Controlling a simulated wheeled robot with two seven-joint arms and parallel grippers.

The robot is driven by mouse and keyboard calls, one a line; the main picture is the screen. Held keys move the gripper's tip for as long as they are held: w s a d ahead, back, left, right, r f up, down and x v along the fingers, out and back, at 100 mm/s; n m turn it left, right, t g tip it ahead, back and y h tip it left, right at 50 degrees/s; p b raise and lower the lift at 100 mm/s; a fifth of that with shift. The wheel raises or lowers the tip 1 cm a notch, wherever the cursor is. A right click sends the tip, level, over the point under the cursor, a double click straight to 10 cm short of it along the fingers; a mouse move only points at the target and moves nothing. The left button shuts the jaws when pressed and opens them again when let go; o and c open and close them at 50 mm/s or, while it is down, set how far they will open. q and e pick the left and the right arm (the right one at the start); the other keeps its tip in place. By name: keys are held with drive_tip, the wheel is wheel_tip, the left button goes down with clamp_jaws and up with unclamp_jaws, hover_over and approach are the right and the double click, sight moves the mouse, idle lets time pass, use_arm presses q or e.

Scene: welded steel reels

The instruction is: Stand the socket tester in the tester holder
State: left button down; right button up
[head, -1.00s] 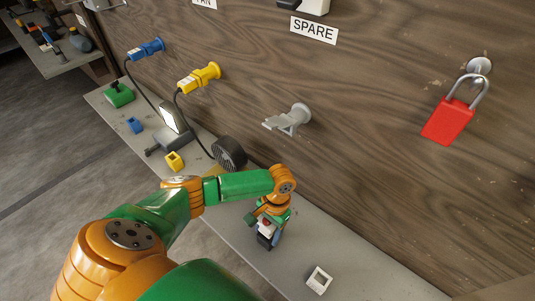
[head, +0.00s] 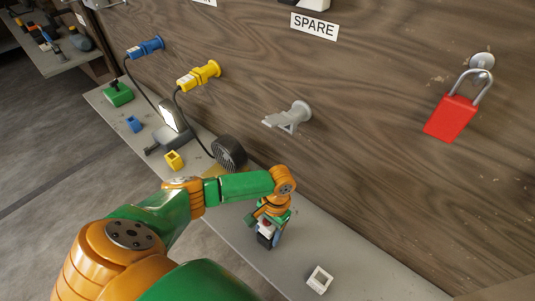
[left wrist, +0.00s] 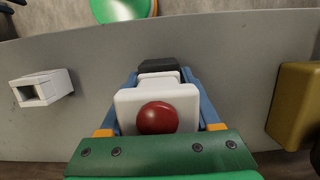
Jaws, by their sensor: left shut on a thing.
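The socket tester (head: 265,239) is a white block with a red dome on top and a dark lower end. My left gripper (head: 270,230) is shut on it, with its blue fingers on both sides, over the grey shelf. In the left wrist view the socket tester (left wrist: 157,108) shows its red dome towards the camera. I cannot tell whether its dark end touches the shelf. A small white hollow box, apparently the tester holder (head: 319,279), stands on the shelf to the right, apart from the tester. The tester holder also shows at left in the left wrist view (left wrist: 42,88).
Shelf around the white box is clear.

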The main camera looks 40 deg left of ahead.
sight(267, 222)
use_arm(q)
drive_tip(key=shift+b+x, duration=0.5)
drive_tip(key=shift+x, duration=0.3)
unclamp_jaws()
drive_tip(key=shift+w, duration=0.1)
idle(0.4)
drive_tip(key=p+v, duration=0.3)
drive_tip(key=shift+s+r+p, duration=0.15)
drive_tip(key=shift+s+p, duration=0.15)
drive_tip(key=shift+s+v, duration=0.2)
drive_tip(key=shift+v, duration=0.75)
drive_tip(key=shift+s+v, duration=0.2)
drive_tip(key=shift+v, duration=0.75)
drive_tip(key=shift+s+v, duration=0.2)
drive_tip(key=shift+v, duration=0.75)
drive_tip(key=shift+r, duration=0.15)
